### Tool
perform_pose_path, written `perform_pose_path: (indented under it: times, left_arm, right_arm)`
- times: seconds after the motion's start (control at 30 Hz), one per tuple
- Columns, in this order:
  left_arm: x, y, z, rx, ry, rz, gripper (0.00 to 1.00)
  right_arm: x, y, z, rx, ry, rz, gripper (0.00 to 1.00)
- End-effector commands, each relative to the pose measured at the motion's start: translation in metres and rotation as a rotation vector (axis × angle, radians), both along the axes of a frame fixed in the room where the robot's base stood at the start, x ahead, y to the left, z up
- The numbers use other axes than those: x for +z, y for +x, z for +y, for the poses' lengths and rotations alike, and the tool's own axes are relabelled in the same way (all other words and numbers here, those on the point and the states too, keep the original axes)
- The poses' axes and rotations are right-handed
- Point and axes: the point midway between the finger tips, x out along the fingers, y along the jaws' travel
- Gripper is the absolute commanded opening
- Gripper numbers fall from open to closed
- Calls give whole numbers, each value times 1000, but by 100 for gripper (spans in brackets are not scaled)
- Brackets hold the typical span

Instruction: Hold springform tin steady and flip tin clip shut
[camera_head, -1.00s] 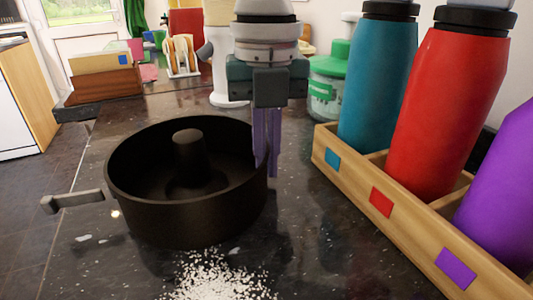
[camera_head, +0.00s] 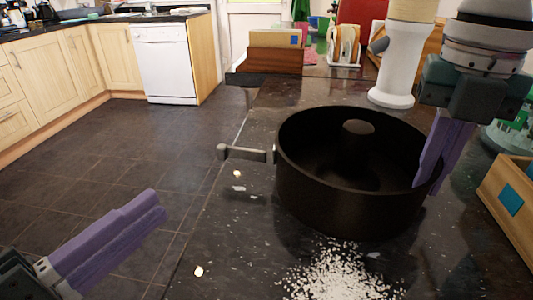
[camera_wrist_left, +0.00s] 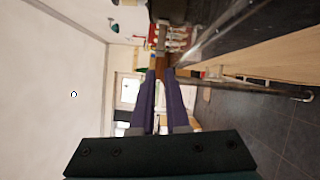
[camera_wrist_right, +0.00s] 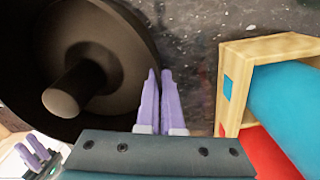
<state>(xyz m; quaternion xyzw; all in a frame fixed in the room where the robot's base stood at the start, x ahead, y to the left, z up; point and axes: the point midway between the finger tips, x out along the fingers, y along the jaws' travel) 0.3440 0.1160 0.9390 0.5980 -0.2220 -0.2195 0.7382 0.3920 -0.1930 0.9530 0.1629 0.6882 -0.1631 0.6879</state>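The dark springform tin (camera_head: 345,205), with a central tube, stands on the granite counter. Its grey clip (camera_head: 245,153) sticks out to the left from the tin's wall. My right gripper (camera_head: 430,185) is at the tin's right side, one finger inside and one outside the rim. The right wrist view shows its fingers (camera_wrist_right: 158,75) close together on the tin's wall (camera_wrist_right: 135,30). My left gripper (camera_head: 160,205) is at the lower left, over the floor in the picture, apart from the tin and clip. Its fingers (camera_wrist_left: 160,72) are empty, with a narrow gap between them.
White grains (camera_head: 340,275) lie on the counter before the tin. A wooden bottle crate (camera_head: 505,200) stands at the right. A white cylindrical object (camera_head: 392,90) and a wooden block holder (camera_head: 275,60) stand behind. The counter's left edge runs beside the clip, with open floor beyond.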

Motion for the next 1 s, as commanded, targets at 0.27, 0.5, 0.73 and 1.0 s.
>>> perform_pose_path:
  times: [0.27, 0.5, 0.73, 1.0]
  left_arm:
    - [13, -16, -35, 125, -346, 279, 0]
    - [34, -41, -37, 320, -825, 674, 0]
    - [45, -62, -23, 432, -1073, 868, 0]
    - [46, -66, -21, 450, -1112, 903, 0]
  right_arm:
    - [0, 0, 0, 0, 1, 0, 0]
    - [0, 0, 0, 0, 1, 0, 0]
    - [0, 0, 0, 0, 1, 0, 0]
    - [0, 0, 0, 0, 1, 0, 0]
